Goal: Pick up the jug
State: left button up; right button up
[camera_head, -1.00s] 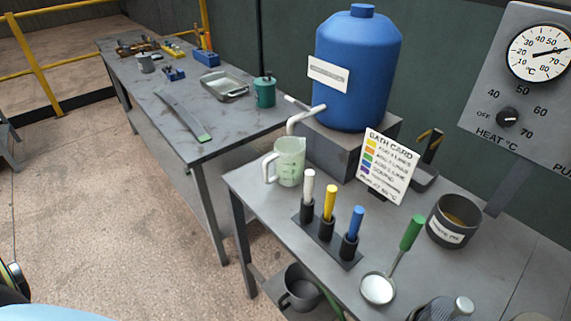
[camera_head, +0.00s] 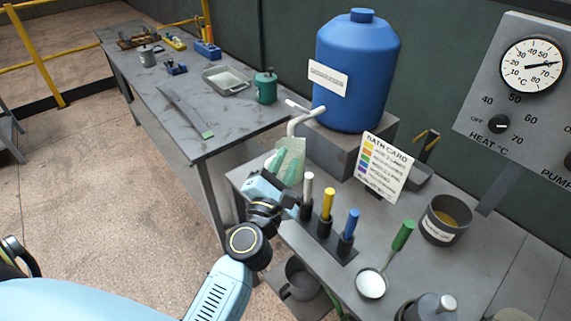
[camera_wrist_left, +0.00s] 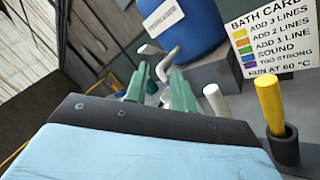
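The jug (camera_head: 297,147) is translucent with a pale green tint. It stands at the left end of the near bench, below the white spout of the blue drum. My left gripper (camera_head: 280,166) is in front of the jug and hides much of it, including most of the handle side. In the left wrist view its two green fingers (camera_wrist_left: 160,88) stand apart. A small pale piece shows between them; I cannot tell whether it is the jug's handle. I cannot tell whether the fingers touch the jug. My right gripper is not in view.
White, yellow and blue sticks (camera_head: 327,206) stand in black holders close right of my gripper. The blue drum (camera_head: 357,75) sits on a grey block behind, its spout (camera_head: 303,117) reaching over the jug. The bath card (camera_head: 384,166) stands to the right.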

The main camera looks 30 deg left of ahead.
aim_at(284, 165)
pick_arm(q)
jog(key=w+a+f+n+g+y, duration=0.1)
jog(key=w+a+f+n+g, duration=0.1)
jog(key=f+n+g, duration=0.1)
jog(key=w+a+f+n+g+y, duration=0.1)
jog(key=w+a+f+n+g, duration=0.1)
jog(key=f+n, duration=0.4)
jog(key=w+a+f+n+g+y, duration=0.1)
jog(key=a+f+n+g+y, duration=0.1)
jog(key=a+f+n+g, duration=0.1)
jog(key=shift+w+a+f+n+g+b, duration=0.2)
jog(key=shift+a+f+n, duration=0.2)
jog(key=shift+f+n, duration=0.25)
jog(key=shift+w+a+f+n+g+b, duration=0.1)
jog(key=shift+w+a+f+n+b, duration=0.2)
jog(key=shift+f+n, duration=0.35)
jog(key=shift+a+r+x, duration=0.1)
jog(key=shift+r+x, duration=0.05)
jog(key=shift+x, duration=0.9)
jog(key=shift+a+r+x, duration=0.1)
jog(key=shift+r+x, duration=0.05)
jog(key=shift+x, duration=0.9)
jog(key=shift+r+x, duration=0.15)
jog(key=shift+x, duration=0.85)
jog(key=shift+w, duration=0.1)
jog(key=shift+c, duration=0.2)
grip_shut()
